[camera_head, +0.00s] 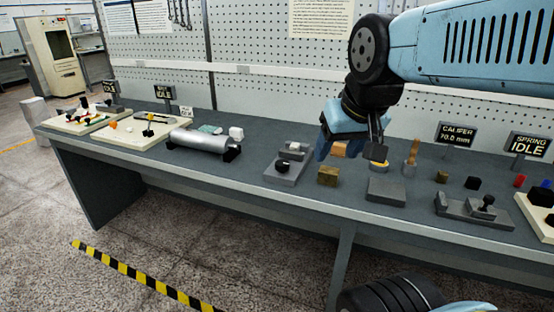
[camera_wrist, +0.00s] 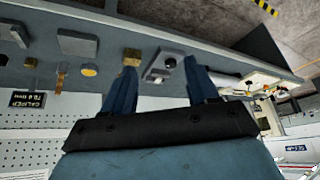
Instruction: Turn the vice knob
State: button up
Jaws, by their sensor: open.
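A small grey vice (camera_head: 281,176) stands on the bench with grey jaw blocks and a round black knob (camera_head: 283,166) on its front side. In the wrist view the vice (camera_wrist: 154,74) and its black knob (camera_wrist: 170,63) show between my two fingers. My gripper (camera_head: 350,152) is open and empty, with its blue fingers pointing down over the bench, to the right of the vice in the head view. No touch with the knob shows. The gap between fingers and knob is hard to judge.
A brass block (camera_head: 328,175) sits just right of the vice, and a grey block (camera_head: 386,191) beyond it. A silver cylinder (camera_head: 202,140) lies to the left. A grey fixture with a black-topped lever (camera_head: 475,210) stands at right. The pegboard wall (camera_head: 260,75) is behind.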

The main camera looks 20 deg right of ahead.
jog(key=o, duration=0.4)
jog(key=w+m, duration=0.2)
jog(key=w+r+m, duration=0.1)
jog(key=w, duration=0.2)
jog(key=w+m+g, duration=0.1)
jog(key=w+m, duration=0.1)
jog(key=shift+w+a+r+m, duration=0.15)
jog(key=shift+w+r+m, duration=0.1)
jog(key=shift+m, duration=0.05)
jog(key=shift+c, duration=0.2)
jog(key=m+g, duration=0.5)
jog(key=m, duration=1.7)
send_over(282, 163)
notch_tip(282, 163, down, 12)
notch_tip(282, 163, down, 14)
jog(key=shift+w+r, duration=0.1)
jog(key=shift+c, duration=0.3)
